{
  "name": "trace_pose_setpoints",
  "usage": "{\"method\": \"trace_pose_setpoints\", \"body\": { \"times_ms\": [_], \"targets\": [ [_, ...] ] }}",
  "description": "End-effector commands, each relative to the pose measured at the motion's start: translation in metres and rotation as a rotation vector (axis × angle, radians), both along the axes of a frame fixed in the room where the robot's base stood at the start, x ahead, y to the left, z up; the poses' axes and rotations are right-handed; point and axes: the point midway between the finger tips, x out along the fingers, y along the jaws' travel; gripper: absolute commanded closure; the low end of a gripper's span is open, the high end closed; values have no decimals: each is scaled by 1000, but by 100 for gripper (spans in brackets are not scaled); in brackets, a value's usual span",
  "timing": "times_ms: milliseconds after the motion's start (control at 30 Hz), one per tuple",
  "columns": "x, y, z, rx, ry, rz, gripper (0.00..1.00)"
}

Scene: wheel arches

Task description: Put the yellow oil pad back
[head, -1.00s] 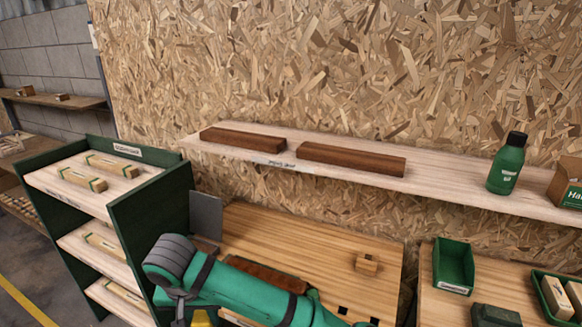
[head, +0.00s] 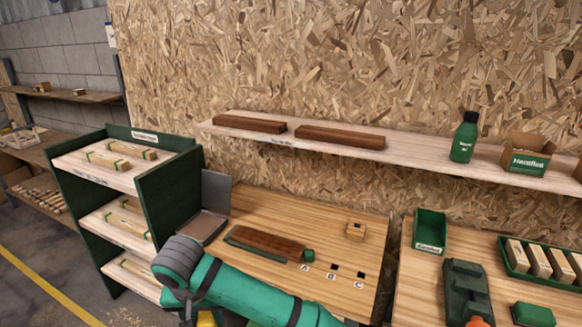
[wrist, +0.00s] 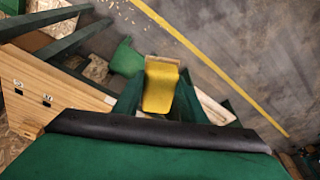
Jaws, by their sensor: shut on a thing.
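The yellow oil pad (wrist: 160,84) has a pale wooden-looking edge at its far end. My gripper (wrist: 159,100) is shut on it, with a green finger on each side of the pad in the wrist view. Below the pad in that view is the floor with a yellow line. In the head view a small bit of yellow (head: 206,318) shows at the bottom edge beside my green arm; the rest of the gripper and pad is out of frame or hidden by the arm.
A green shelf rack (head: 170,190) stands left. At right are an empty green bin (head: 430,228), a tray of blocks (head: 507,266) and a dark green tool (head: 466,288). A wall shelf (head: 400,152) runs above.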

Motion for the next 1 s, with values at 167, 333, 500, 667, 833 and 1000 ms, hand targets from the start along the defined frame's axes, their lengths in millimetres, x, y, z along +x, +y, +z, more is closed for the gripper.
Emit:
{"method": "trace_pose_setpoints", "body": {
  "times_ms": [167, 333, 500, 667, 833, 1000],
  "targets": [
    [14, -25, -22, 5, 9, 14, 98],
    [26, -52, -47, 10, 15, 39, 98],
    [38, -92, -82, 16, 17, 73, 98],
    [47, -142, -127, 16, 13, 124, 98],
    [49, -181, -162, 7, 3, 173, 98],
    [49, -200, -180, 0, -4, 197, 98]
  ]
}}
